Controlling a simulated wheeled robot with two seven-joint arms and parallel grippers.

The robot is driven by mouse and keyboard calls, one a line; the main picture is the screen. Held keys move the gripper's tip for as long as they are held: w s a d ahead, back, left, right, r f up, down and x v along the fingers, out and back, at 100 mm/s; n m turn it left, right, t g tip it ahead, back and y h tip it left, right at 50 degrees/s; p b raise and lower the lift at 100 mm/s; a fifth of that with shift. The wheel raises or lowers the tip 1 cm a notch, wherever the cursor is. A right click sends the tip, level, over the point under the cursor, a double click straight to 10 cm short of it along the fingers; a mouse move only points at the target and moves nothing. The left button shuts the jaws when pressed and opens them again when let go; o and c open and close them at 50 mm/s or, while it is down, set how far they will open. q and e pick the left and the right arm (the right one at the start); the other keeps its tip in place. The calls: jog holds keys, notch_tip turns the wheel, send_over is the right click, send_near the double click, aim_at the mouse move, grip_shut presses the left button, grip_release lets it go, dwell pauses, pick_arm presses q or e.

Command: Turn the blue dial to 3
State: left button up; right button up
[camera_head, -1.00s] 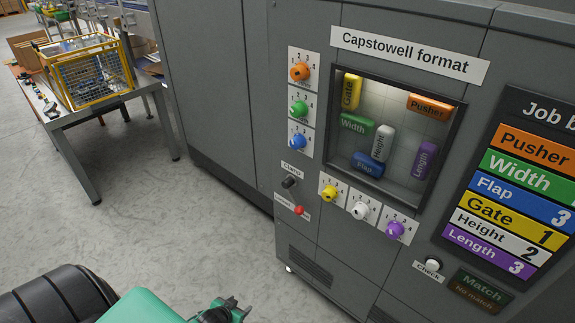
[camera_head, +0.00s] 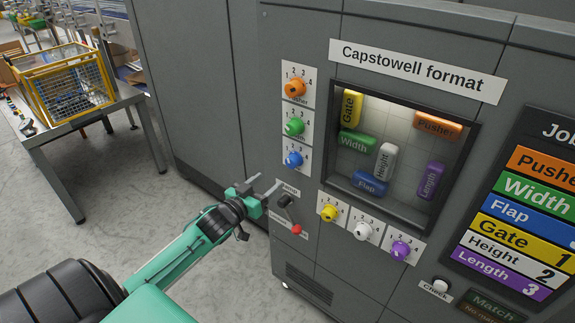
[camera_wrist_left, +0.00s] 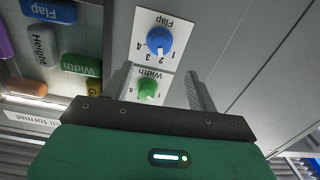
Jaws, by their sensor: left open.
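The blue dial (camera_head: 293,159) is the lowest of three dials in a column on the grey machine, below the green dial (camera_head: 294,126). In the left wrist view the blue dial (camera_wrist_left: 159,40) sits on a white plate labelled Flap with numbers around it, beyond the fingers. I cannot tell its setting for sure. My left gripper (camera_head: 262,190) is open and empty, below and left of the blue dial, apart from it. In the left wrist view its two fingers stand either side of the green dial (camera_wrist_left: 147,88). My right gripper is not in view.
Yellow (camera_head: 329,213), white (camera_head: 362,231) and purple (camera_head: 399,250) dials sit under the window. The job board (camera_head: 520,215) lists Flap 3.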

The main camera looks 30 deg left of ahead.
aim_at(290, 164)
pick_arm(q)
jog(key=w, duration=0.3)
jog(key=w+p, duration=0.1)
jog(key=w, duration=0.4)
jog(key=shift+w+d+r+p, duration=0.1)
jog(key=shift+w+d+p, duration=0.15)
jog(key=shift+w+p, duration=0.1)
jog(key=shift+w, duration=0.95)
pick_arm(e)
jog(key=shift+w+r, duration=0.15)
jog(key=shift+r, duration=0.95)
pick_arm(q)
jog(key=c, duration=1)
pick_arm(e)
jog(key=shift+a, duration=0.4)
